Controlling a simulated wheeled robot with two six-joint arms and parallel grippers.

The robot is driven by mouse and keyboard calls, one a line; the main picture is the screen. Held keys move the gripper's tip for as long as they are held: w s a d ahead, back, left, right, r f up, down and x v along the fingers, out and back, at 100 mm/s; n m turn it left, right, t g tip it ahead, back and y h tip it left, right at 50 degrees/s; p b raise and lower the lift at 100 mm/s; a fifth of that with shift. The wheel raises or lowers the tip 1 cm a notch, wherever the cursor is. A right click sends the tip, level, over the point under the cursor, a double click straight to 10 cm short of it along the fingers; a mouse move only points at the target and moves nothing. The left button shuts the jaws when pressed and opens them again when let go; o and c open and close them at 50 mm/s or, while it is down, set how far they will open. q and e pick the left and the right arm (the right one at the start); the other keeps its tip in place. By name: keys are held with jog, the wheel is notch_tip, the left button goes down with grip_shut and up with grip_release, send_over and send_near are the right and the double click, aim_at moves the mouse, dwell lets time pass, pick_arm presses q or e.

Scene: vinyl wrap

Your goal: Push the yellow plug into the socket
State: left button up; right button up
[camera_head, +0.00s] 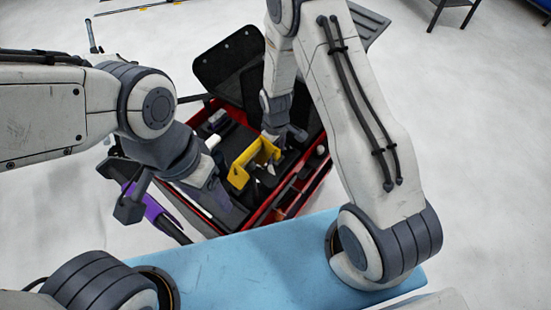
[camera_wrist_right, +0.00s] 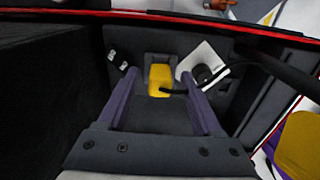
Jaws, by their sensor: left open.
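In the right wrist view, the yellow plug (camera_wrist_right: 160,76) sits against a dark grey panel, with a black cable running off to the right. My right gripper (camera_wrist_right: 159,84) is open, its two purple-grey fingers on either side of the plug with gaps showing. I cannot make out the socket clearly, or how deep the plug sits. In the head view my left gripper (camera_head: 226,204) is low over the near left part of the case, open.
The red-rimmed case (camera_head: 318,178) stands open, its black lid (camera_head: 228,62) raised behind. A larger yellow part (camera_head: 258,152) lies inside it. A pale blue board (camera_head: 270,265) is in front. A white card (camera_wrist_right: 208,58) lies beside the plug.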

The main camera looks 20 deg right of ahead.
notch_tip(320, 180, up, 10)
jog(key=shift+f+b, duration=0.2)
jog(key=shift+b, duration=0.8)
jog(key=shift+r, duration=0.45)
jog(key=s+d+r+m+t, duration=0.3)
jog(key=s+d+r+m, duration=0.2)
jog(key=s+r+m, duration=0.35)
jog(key=s+a+r+n+g, duration=0.1)
jog(key=s+a+r+n, duration=0.1)
jog(key=s+a, duration=0.2)
jog(key=s+a+r+n+g, duration=0.1)
jog(key=s+a+r+n, duration=0.1)
jog(key=s+a, duration=0.3)
jog(key=s+a+r+n+g+y, duration=0.1)
jog(key=s+a+r+n, duration=0.1)
jog(key=s+a+n, duration=0.2)
jog(key=shift+s+a+r, duration=0.15)
jog(key=shift+s+a, duration=0.1)
jog(key=shift+s, duration=0.85)
